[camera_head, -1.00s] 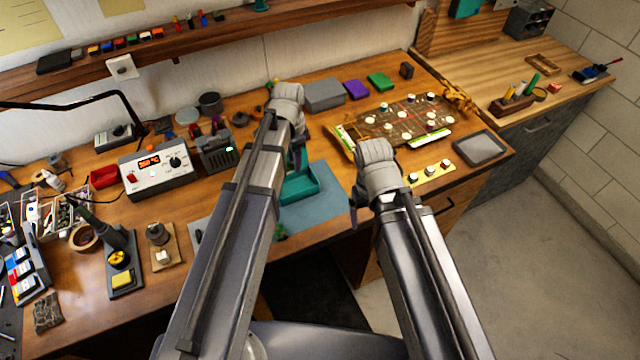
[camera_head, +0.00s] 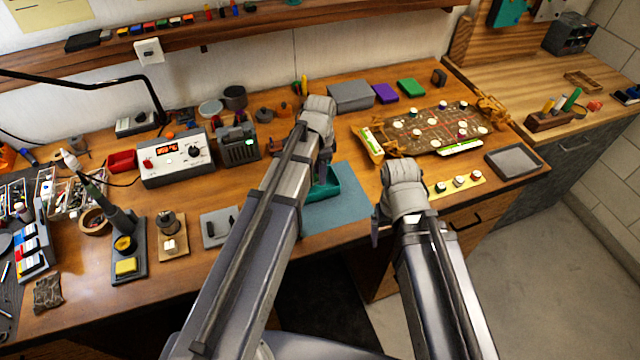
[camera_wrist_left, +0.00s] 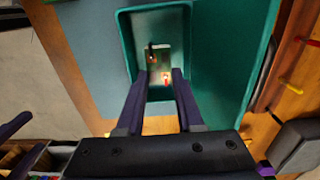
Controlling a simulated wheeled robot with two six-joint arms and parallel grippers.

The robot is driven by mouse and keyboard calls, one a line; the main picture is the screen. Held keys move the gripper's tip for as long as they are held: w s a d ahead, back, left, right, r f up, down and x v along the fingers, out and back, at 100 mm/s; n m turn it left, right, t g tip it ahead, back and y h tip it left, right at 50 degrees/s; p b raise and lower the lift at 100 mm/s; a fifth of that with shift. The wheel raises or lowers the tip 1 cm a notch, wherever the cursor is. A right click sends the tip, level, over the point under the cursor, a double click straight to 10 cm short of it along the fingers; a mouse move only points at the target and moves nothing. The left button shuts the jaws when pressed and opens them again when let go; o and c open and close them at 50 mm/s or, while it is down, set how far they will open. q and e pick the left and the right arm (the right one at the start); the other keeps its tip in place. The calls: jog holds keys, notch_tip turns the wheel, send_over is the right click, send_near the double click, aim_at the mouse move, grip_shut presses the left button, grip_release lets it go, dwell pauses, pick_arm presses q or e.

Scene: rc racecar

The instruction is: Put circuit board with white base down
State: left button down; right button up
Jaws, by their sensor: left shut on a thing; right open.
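In the left wrist view a small circuit board (camera_wrist_left: 159,65) with dark and red parts lies between the fingertips of my left gripper (camera_wrist_left: 158,78). The jaws are shut on it, over the inside of a teal tray (camera_wrist_left: 215,45). Whether the board touches the tray floor I cannot tell, and its base is mostly hidden. In the head view my left gripper (camera_head: 323,168) is at the tray (camera_head: 328,188), and the arm hides the board and part of the tray. My right gripper (camera_head: 377,228) is open, in front of the bench's front edge.
The tray stands on a blue-teal mat (camera_head: 340,212). A large brown circuit panel (camera_head: 435,128) and a yellow strip with knobs (camera_head: 458,185) lie to the right. A grey box (camera_head: 350,96) is behind. A power supply (camera_head: 175,158) stands left. Some mat is bare.

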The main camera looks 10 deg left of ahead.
pick_arm(q)
jog(key=shift+f+b, duration=1.7)
jog(key=shift+f, duration=0.15)
jog(key=shift+f, duration=0.15)
jog(key=c, duration=0.8)
grip_release()
jog(key=shift+c, duration=0.2)
notch_tip(320, 180, up, 12)
jog(key=r+p, duration=0.1)
jog(key=p, duration=1.1)
jog(key=s+d+n+y, duration=0.1)
jog(key=s+d+n, duration=0.6)
jog(key=s, duration=0.8)
jog(key=d, duration=0.2)
jog(key=shift+s+d+f, duration=0.25)
jog(key=shift+s+d, duration=0.1)
